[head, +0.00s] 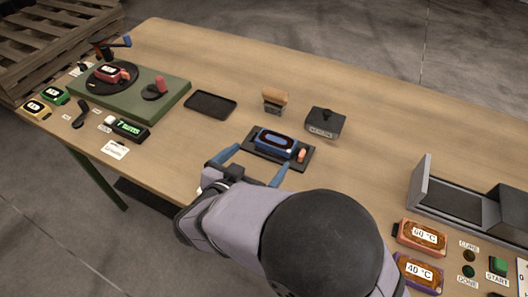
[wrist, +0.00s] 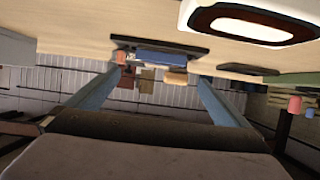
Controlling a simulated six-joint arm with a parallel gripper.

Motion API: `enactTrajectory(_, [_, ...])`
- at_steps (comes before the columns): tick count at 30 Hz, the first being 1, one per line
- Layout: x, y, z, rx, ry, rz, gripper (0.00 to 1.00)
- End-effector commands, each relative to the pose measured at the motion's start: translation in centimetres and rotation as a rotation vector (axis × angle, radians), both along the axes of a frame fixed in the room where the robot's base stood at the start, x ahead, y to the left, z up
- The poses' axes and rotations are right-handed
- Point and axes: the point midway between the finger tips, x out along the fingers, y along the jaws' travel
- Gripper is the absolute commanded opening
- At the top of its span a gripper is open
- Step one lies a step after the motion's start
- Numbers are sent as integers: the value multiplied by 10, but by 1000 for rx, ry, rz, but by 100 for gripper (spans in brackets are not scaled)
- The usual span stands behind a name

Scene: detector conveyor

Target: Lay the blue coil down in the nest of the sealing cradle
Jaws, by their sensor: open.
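The blue coil (head: 262,137), a rounded block with a dark window, lies flat on the black base of what looks like the sealing cradle (head: 249,147), with a small orange peg at its right end. I cannot tell whether it is fully seated in the nest. In the wrist view the coil (wrist: 165,57) shows beyond my fingers, against the dark cradle (wrist: 190,46). My gripper (head: 254,164) is open and empty, its two blue fingers spread on the near side of the coil, apart from it. The gripper (wrist: 160,76) shows nothing between its fingers in the wrist view.
Behind the cradle stand a tan-topped block (head: 275,98) and a dark block with a knob (head: 325,122). A black tray (head: 210,104) lies left of them. A green board (head: 174,103) carries a turntable. A grey channel (head: 455,203) and orange-faced coils (head: 421,236) are at right.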

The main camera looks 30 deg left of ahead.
Motion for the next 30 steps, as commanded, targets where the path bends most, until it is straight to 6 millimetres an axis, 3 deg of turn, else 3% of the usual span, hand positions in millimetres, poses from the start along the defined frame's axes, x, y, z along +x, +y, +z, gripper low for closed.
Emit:
enactTrajectory(7, [-20,0,8,-1,-1,1,100])
enactTrajectory(23, [-22,0,9,0,0,-1,100])
enactTrajectory(26, [-15,0,11,14,6,6,100])
enactTrajectory(30, [11,2,19,70,30,40,100])
